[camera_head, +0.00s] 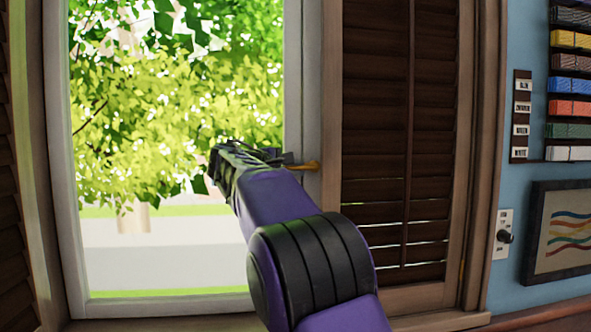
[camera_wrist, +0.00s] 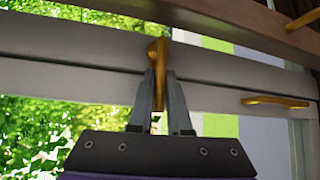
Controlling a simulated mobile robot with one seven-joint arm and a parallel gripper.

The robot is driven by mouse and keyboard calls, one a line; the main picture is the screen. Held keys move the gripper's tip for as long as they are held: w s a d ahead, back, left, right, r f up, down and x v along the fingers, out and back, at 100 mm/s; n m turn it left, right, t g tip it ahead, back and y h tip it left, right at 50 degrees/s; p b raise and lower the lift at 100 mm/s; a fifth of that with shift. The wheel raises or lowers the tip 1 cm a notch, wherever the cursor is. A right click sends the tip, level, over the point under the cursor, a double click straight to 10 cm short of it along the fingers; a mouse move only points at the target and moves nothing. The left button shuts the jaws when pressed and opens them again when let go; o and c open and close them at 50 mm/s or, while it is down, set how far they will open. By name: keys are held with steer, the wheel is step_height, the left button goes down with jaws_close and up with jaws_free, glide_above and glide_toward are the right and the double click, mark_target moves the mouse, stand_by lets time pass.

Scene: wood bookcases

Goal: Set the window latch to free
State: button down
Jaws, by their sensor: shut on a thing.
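The window latch shows as a brass lever (camera_wrist: 158,48) on the pale window frame in the wrist view. My gripper (camera_wrist: 160,75) has its two grey fingers closed around the lever, and part of the brass shows between them. In the head view my gripper (camera_head: 284,158) is at the right side of the window frame, and a small brass piece (camera_head: 306,165) sticks out just right of the fingers. The fingers and hand hide much of the latch there. I cannot tell which setting the latch is at.
Another brass bar (camera_wrist: 275,101) lies along the frame to the right in the wrist view. A dark louvred shutter (camera_head: 400,130) stands right of the window pane (camera_head: 170,255). A wall switch plate (camera_head: 503,234) and a framed picture (camera_head: 562,236) are farther right.

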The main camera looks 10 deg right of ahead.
steer(key=shift+r+m+p, duration=0.4)
steer(key=shift+r+p, duration=0.1)
steer(key=shift+p, duration=0.15)
steer(key=shift+r+m+g+y, duration=0.2)
steer(key=shift+m+g+y, duration=0.35)
steer(key=shift+y, duration=0.45)
steer(key=c, duration=0.9)
jaws_free()
steer(key=shift+o, duration=0.2)
steer(key=v, duration=1.7)
steer(key=shift+s+a+b, duration=0.15)
steer(key=shift+b, duration=0.25)
